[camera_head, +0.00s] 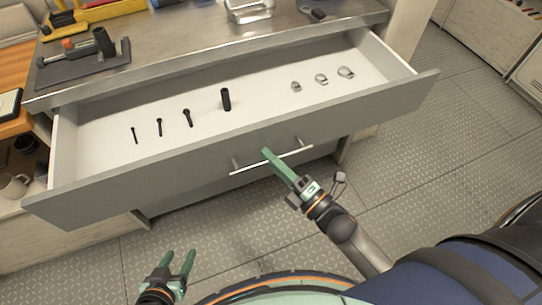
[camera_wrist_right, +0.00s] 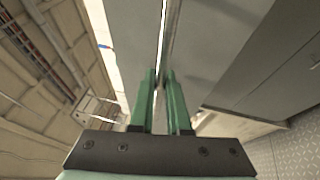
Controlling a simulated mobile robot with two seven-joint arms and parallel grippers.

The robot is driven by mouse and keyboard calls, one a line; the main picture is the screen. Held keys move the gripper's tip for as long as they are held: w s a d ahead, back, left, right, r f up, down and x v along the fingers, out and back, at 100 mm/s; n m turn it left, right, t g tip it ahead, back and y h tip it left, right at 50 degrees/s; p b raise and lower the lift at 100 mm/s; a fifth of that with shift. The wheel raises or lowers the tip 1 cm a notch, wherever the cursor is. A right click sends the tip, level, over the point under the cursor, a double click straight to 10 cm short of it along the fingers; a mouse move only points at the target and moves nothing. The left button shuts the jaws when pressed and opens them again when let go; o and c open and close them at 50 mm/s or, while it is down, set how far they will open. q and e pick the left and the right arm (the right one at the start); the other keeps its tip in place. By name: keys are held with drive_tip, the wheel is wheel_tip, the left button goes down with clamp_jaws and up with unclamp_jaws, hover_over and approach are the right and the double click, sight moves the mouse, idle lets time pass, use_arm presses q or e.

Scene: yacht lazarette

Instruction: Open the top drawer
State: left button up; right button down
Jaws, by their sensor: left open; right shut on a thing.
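The top drawer (camera_head: 300,112) stands pulled out from under the metal worktop (camera_head: 205,50), its white interior showing. Its bar handle (camera_head: 245,168) is on the grey front panel. My right gripper (camera_head: 268,153) is shut on the handle, near its middle. In the right wrist view my two green fingers (camera_wrist_right: 160,85) close around the bright bar of the handle. My left gripper (camera_head: 180,260) is open and empty, low over the floor and apart from the drawer.
The drawer holds several black bolts (camera_head: 187,118), a black cylinder (camera_head: 226,99) and metal clamps (camera_head: 321,79). A dark mat (camera_head: 85,68) with tools lies on the worktop. A mug (camera_head: 14,185) stands at the left. The plate floor (camera_head: 450,150) is clear at right.

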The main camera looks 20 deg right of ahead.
drive_tip(key=c, duration=0.9)
unclamp_jaws()
drive_tip(key=v, duration=1.2)
drive_tip(key=shift+s+d+f+b, duration=0.1)
drive_tip(key=shift+s+d+b, duration=0.1)
drive_tip(key=shift+s+b, duration=0.1)
drive_tip(key=shift+w, duration=0.1)
